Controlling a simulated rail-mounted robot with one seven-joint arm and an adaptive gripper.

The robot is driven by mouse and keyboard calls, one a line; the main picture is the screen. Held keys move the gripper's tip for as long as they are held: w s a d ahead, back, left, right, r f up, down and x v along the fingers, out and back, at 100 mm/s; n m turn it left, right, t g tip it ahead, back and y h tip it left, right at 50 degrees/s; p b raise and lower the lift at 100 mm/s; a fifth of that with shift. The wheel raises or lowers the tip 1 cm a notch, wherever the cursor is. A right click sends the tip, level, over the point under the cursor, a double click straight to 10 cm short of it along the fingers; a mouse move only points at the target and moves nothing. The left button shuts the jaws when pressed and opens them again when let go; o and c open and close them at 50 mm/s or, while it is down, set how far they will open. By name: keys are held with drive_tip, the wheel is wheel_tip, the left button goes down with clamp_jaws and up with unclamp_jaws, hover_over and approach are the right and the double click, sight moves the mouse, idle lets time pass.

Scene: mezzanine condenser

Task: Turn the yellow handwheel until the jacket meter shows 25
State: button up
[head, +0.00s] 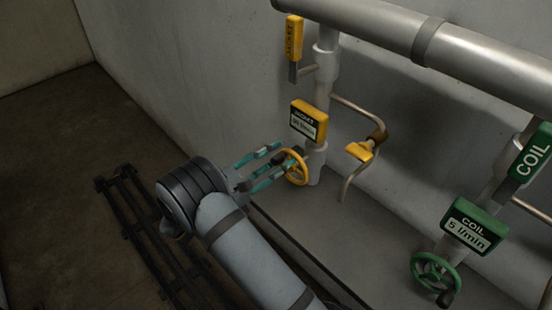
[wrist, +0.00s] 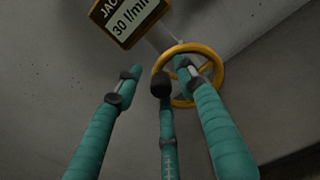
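The yellow handwheel (head: 296,168) sits low on the jacket pipe in the head view. Its spoked ring also shows in the wrist view (wrist: 216,57). The jacket meter (head: 309,121), a yellow-framed display, is just above the wheel; in the wrist view (wrist: 124,20) it reads 30 l/min, its label partly cut off. My gripper (head: 276,163) has teal fingers, spread apart, at the wheel's left side. In the wrist view its right finger overlaps the wheel and a dark round end shows before the left rim. I cannot tell whether any finger touches the wheel.
A yellow jacket tag (head: 294,38) hangs above, and a yellow-handled fitting (head: 360,151) on a bent pipe is right of the wheel. The green coil handwheel (head: 435,274) and coil meter (head: 474,228), reading 5 l/min, are at lower right. A thick pipe (head: 385,30) runs overhead.

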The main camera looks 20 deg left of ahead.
drive_tip(key=shift+c, duration=1.2)
clamp_jaws()
drive_tip(key=m, duration=0.2)
drive_tip(key=d+m, duration=0.1)
drive_tip(key=shift+s+r+m, duration=0.25)
drive_tip(key=shift+s+m, duration=0.1)
drive_tip(key=shift+m, duration=0.05)
drive_tip(key=shift+o, duration=1.3)
unclamp_jaws()
drive_tip(key=shift+d, duration=0.1)
